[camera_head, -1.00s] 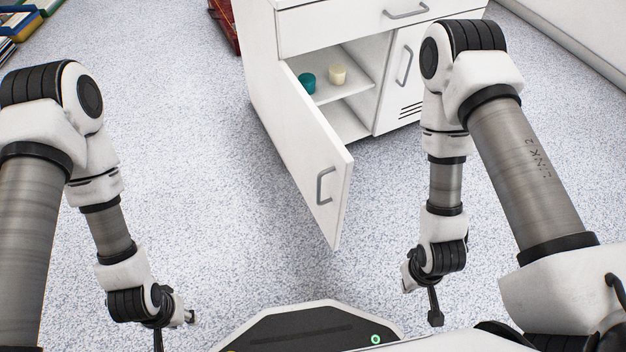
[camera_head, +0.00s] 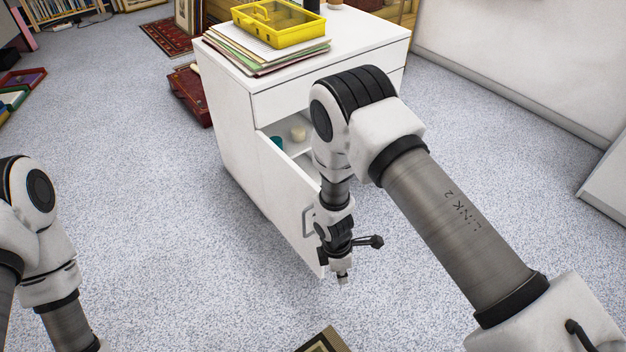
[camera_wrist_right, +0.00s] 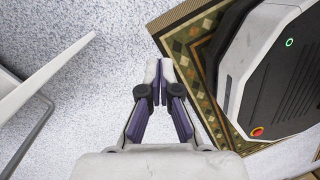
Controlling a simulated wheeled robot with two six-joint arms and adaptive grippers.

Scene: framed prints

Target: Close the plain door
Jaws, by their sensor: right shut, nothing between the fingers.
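The plain white door (camera_head: 282,200) stands open on the front of the white cabinet (camera_head: 228,125). Its grey handle (camera_head: 306,221) is partly beside my right wrist in the head view. In the right wrist view the door (camera_wrist_right: 45,75) is at the left, with its handle (camera_wrist_right: 28,140) below. My right gripper (camera_head: 342,279) points down near the door's free edge, on the handle side. In the wrist view my right gripper (camera_wrist_right: 160,78) is shut and empty, apart from the door. My left arm is at the left edge; its gripper is out of view.
A yellow caddy (camera_head: 280,22) and stacked folders (camera_head: 250,58) lie on the cabinet top. A teal cup (camera_head: 277,142) and cream cup (camera_head: 298,133) sit on the inside shelf.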

